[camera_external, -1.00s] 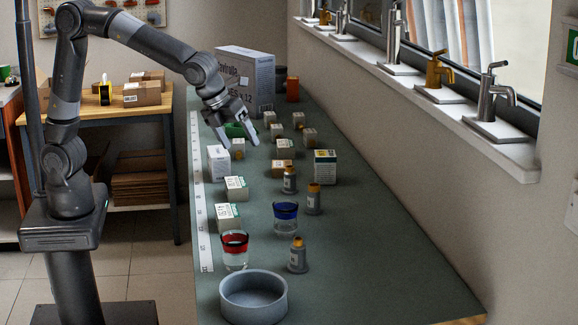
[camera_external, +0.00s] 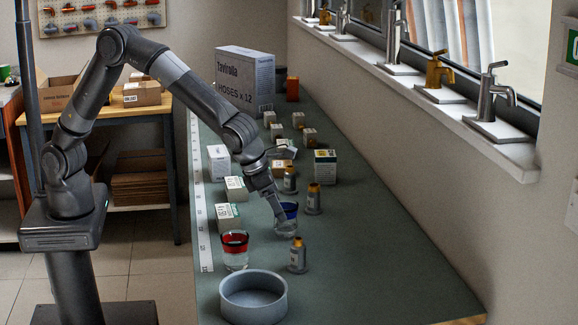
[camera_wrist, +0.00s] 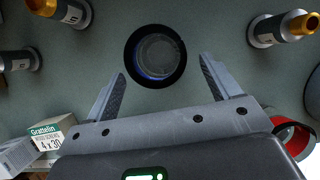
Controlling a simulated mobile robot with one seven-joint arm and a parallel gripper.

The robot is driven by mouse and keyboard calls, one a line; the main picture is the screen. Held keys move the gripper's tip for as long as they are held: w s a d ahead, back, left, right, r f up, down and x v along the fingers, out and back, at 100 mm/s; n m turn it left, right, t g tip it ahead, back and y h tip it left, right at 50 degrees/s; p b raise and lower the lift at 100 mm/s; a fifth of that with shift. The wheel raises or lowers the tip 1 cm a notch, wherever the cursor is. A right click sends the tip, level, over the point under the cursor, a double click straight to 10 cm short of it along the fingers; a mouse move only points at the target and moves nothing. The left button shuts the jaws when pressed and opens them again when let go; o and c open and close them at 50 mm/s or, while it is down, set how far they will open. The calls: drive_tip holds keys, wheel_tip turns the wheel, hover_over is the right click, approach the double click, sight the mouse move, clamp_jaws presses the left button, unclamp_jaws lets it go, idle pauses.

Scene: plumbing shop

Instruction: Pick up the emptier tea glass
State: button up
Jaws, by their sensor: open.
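The blue-rimmed glass (camera_external: 291,208) stands on the bench, partly hidden behind my gripper (camera_external: 284,226). In the wrist view this glass (camera_wrist: 156,56) is seen from above, just ahead of and between my two open fingers (camera_wrist: 162,68). The fingers do not visibly touch it. The red-rimmed glass (camera_external: 235,252) stands upright nearer the camera and to the left; it also shows at the right edge of the wrist view (camera_wrist: 296,138). Both have clear lower parts. I cannot tell the fill levels for sure.
A grey round dish (camera_external: 253,303) sits at the near end of the bench. An orange-capped bottle (camera_external: 298,256) stands right of the glasses, with another bottle (camera_external: 313,199) behind. Small boxes (camera_external: 228,216) line the left side. The right bench edge is clear.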

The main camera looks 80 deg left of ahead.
sight(286, 211)
drive_tip(key=x, duration=0.5)
drive_tip(key=shift+w+r, duration=0.1)
drive_tip(key=shift+w, duration=0.2)
drive_tip(key=shift+c, duration=0.2)
drive_tip(key=c, duration=1)
drive_tip(key=shift+r, duration=0.2)
drive_tip(key=shift+c, duration=0.2)
drive_tip(key=shift+r, duration=0.7)
drive_tip(key=r, duration=0.2)
drive_tip(key=shift+s+r, duration=0.2)
drive_tip(key=shift+r, duration=0.1)
drive_tip(key=s+d+r, duration=0.6)
drive_tip(key=s, duration=0.3)
drive_tip(key=shift+s+r, duration=0.15)
drive_tip(key=shift+r, duration=0.1)
